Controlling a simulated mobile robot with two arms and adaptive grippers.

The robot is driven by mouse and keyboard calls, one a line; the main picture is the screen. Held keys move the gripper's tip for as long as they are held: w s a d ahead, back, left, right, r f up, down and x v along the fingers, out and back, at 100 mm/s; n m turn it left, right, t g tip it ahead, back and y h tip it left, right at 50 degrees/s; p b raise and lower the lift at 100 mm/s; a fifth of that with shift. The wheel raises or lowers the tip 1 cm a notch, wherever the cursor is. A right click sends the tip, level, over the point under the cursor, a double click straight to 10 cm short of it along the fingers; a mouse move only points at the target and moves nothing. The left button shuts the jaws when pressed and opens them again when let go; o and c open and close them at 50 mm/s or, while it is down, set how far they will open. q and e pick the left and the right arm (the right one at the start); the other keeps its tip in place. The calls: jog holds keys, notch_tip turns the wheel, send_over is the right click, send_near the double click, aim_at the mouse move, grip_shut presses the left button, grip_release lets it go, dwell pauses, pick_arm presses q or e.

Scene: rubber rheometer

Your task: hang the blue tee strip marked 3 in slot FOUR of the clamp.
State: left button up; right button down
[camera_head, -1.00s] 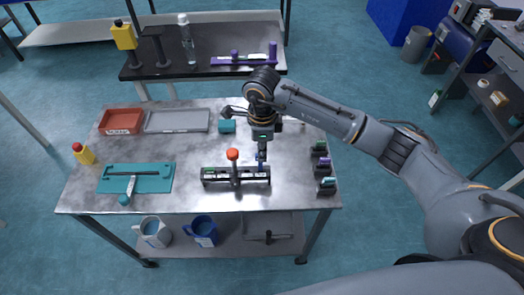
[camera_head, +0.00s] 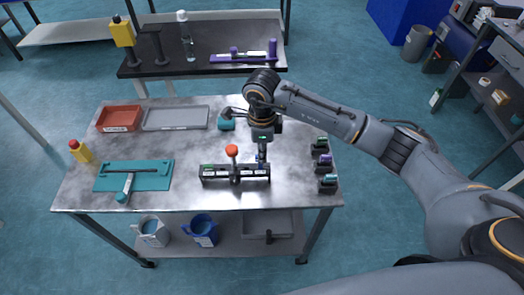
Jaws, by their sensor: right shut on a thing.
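The black clamp (camera_head: 222,180) with an orange-red knob (camera_head: 232,150) lies near the front middle of the metal table. Pale labels run along its front face. My right gripper (camera_head: 262,144) points down over the right part of the clamp. It is shut on a thin blue strip (camera_head: 261,160), which hangs just below the jaws at the clamp's right part. I cannot tell whether the strip is seated in a slot or only above it. The strip's mark and the slot numbers are too small to read. My left gripper is not in view.
Several dark holders (camera_head: 327,183) with coloured tops stand to the right of the clamp. A teal cutting board (camera_head: 155,181), yellow bottle (camera_head: 80,151), red tray (camera_head: 119,118), grey tray (camera_head: 176,118) and teal block (camera_head: 226,123) are also on the table. Its middle left is clear.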

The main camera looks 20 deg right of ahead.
jog(key=shift+f+b, duration=1.55)
jog(key=shift+f, duration=0.35)
jog(key=c, duration=1.3)
grip_release()
jog(key=shift+c, duration=0.2)
jog(key=shift+r, duration=0.1)
jog(key=shift+r+p, duration=1.5)
jog(key=shift+r, duration=1.5)
jog(key=shift+f, duration=0.1)
